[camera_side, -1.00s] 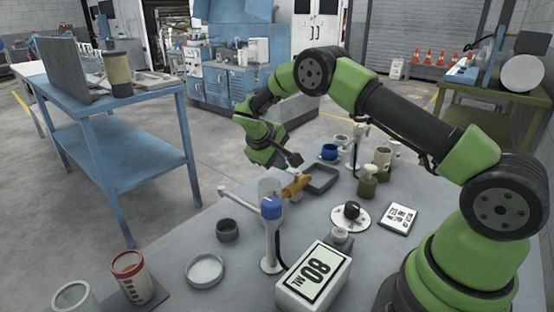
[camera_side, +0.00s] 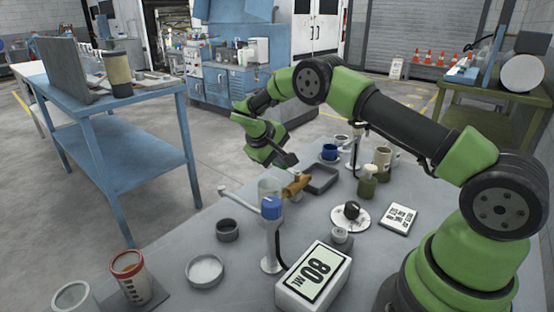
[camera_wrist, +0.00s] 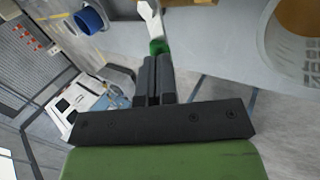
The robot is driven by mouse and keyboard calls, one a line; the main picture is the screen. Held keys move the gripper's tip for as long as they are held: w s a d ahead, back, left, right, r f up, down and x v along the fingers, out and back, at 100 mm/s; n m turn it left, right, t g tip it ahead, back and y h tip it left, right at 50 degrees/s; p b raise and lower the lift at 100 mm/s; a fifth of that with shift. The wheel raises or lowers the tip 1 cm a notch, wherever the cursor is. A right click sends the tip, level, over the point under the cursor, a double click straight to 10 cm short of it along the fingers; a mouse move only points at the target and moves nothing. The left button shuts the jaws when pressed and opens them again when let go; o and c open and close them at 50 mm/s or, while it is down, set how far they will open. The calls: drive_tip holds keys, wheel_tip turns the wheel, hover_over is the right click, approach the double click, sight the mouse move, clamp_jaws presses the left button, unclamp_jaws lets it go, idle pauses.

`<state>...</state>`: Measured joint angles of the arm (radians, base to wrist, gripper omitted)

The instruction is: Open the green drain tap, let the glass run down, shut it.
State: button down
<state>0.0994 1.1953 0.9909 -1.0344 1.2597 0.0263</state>
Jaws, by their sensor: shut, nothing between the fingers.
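My gripper (camera_side: 290,160) is at the far side of the bench, above and behind the brass-coloured fitting (camera_side: 296,186). In the wrist view its dark fingers (camera_wrist: 158,62) are shut together. A small green part (camera_wrist: 158,47), likely the tap, shows just beyond the fingertips, with a white lever-like piece (camera_wrist: 150,18) past it. I cannot tell whether the tips touch it, nor whether the tap is open. The clear glass (camera_side: 268,188) stands beside the brass fitting, partly behind the blue-capped post. A round amber-filled vessel (camera_wrist: 300,18) with markings shows at top right in the wrist view.
A blue-capped post (camera_side: 271,208), dark ring cup (camera_side: 228,230), shallow clear dish (camera_side: 205,270) and red-and-white can (camera_side: 131,277) are nearby. A grey tray (camera_side: 322,180) and bottles (camera_side: 367,182) stand to the right.

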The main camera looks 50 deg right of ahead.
drive_tip(key=shift+w+d+f+m+g, duration=0.1)
drive_tip(key=shift+d+m+g, duration=0.4)
drive_tip(key=shift+m, duration=0.5)
drive_tip(key=d, duration=0.2)
drive_tip(key=s+d, duration=0.1)
drive_tip(key=d, duration=0.1)
drive_tip(key=shift+s, duration=0.15)
drive_tip(key=shift+a, duration=0.1)
drive_tip(key=shift+s+a, duration=0.25)
drive_tip(key=shift+a, duration=0.45)
drive_tip(key=v, duration=1)
drive_tip(key=shift+d+r, duration=0.1)
drive_tip(key=shift+r, duration=0.15)
